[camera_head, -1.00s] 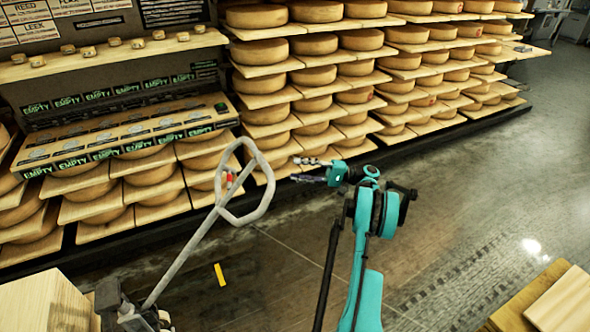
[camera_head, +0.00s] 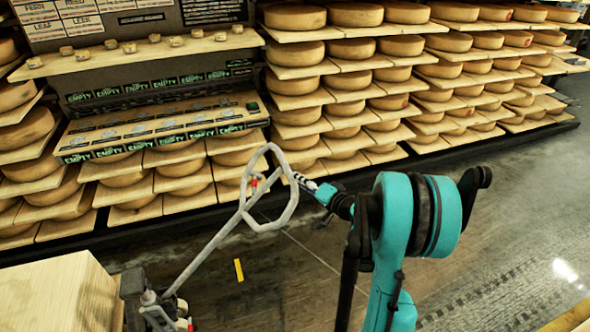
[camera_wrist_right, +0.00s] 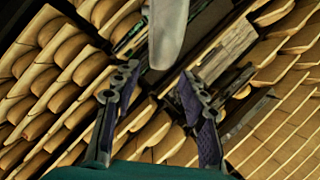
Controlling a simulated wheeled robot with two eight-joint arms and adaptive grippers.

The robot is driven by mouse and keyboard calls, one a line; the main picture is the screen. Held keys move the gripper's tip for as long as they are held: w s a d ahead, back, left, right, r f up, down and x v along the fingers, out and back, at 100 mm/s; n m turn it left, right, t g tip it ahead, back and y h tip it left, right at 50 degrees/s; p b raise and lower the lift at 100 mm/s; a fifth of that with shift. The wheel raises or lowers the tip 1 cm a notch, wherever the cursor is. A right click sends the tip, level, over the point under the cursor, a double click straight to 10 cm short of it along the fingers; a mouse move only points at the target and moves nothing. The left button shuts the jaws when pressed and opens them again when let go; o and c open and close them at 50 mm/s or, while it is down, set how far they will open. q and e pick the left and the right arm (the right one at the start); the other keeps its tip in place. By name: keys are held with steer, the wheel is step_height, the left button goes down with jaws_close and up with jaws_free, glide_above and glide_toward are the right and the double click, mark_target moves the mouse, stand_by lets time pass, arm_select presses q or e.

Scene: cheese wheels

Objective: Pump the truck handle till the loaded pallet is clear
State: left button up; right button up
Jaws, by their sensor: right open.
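The truck handle is a grey hexagonal loop (camera_head: 292,208) on a tilted shaft (camera_head: 214,246), with a small red part near the loop's base. The shaft rises from the truck's dark base (camera_head: 158,308) at lower left. My right gripper (camera_head: 304,184) is at the right side of the loop, partly hidden by its own arm. In the right wrist view its two fingers (camera_wrist_right: 160,100) are apart, and a grey piece of the handle (camera_wrist_right: 168,35) shows just beyond and between them. I cannot tell whether they touch. My left gripper is not in view. The pallet itself is not clearly visible.
A pale wooden block (camera_head: 50,295) stands beside the truck base at lower left. Shelves of cheese wheels (camera_head: 345,108) line the back, with a dark bottom ledge. A yellow strip (camera_head: 239,270) lies on the floor. The floor at right (camera_head: 520,215) is clear.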

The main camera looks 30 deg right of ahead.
mark_target(289, 174)
steer(key=b+x, duration=0.2)
steer(key=x, duration=0.4)
steer(key=shift+f, duration=0.15)
steer(key=shift+w, duration=0.7)
jaws_close()
